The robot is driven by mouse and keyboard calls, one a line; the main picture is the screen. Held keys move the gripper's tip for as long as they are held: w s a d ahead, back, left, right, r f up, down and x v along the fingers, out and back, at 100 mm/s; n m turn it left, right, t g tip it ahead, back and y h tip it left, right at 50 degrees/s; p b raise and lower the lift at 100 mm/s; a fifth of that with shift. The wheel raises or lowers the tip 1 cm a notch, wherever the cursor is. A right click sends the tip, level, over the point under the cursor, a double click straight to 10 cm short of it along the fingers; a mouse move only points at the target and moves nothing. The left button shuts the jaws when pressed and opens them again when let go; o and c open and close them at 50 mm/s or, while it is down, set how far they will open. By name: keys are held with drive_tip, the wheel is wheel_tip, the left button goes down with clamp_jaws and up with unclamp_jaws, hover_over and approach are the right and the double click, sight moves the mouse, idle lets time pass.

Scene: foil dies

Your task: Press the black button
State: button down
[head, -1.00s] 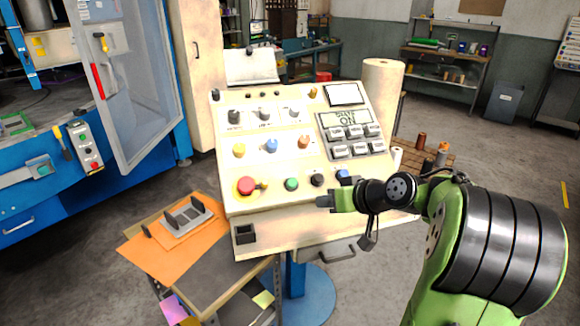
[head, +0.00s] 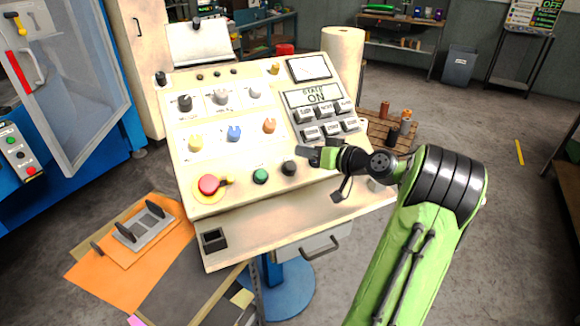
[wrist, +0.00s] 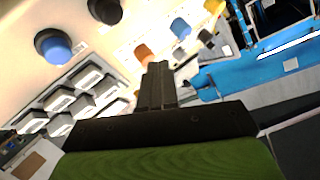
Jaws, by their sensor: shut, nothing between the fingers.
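The black button (head: 289,168) is a round dark cap in the bottom row of the cream sloped panel (head: 245,205), right of the green button (head: 260,176). It appears to be the dark cap cut by the top edge of the wrist view (wrist: 105,10), beside the blue button (wrist: 53,45). My gripper (head: 308,156) is shut and empty, its tip just right of and slightly above the black button in the head view. It hides the blue button there. Its dark fingers also show in the wrist view (wrist: 158,75). I see no contact with the black button.
The red mushroom button (head: 208,185) lies at the row's left end. Knobs (head: 235,132) stand above the row. Grey keys (head: 326,121) sit under a display (head: 313,96) at the right. A small black box (head: 214,239) is on the lower ledge.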

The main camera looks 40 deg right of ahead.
drive_tip(key=w+d+f+b, duration=0.1)
drive_tip(key=w+f+b, duration=0.1)
drive_tip(key=w+f, duration=0.2)
wheel_tip(320, 180, down, 2)
drive_tip(key=shift+f, duration=0.1)
drive_tip(key=shift+b, duration=0.3)
idle(1.7)
drive_tip(key=shift+w+d+f, duration=0.1)
drive_tip(key=shift+w+f, duration=0.15)
drive_tip(key=shift+f, duration=0.05)
drive_tip(key=shift+w+f+b, duration=0.25)
drive_tip(key=shift+f+b, duration=0.15)
drive_tip(key=shift+b, duration=0.2)
idle(0.5)
idle(0.3)
drive_tip(key=shift+s+r, duration=0.5)
drive_tip(key=shift+r, duration=0.25)
drive_tip(key=shift+r, duration=0.1)
drive_tip(key=s+r, duration=0.1)
drive_tip(key=s+r+p, duration=0.1)
drive_tip(key=a+r, duration=0.1)
drive_tip(key=r, duration=0.1)
drive_tip(key=shift+s+p, duration=0.4)
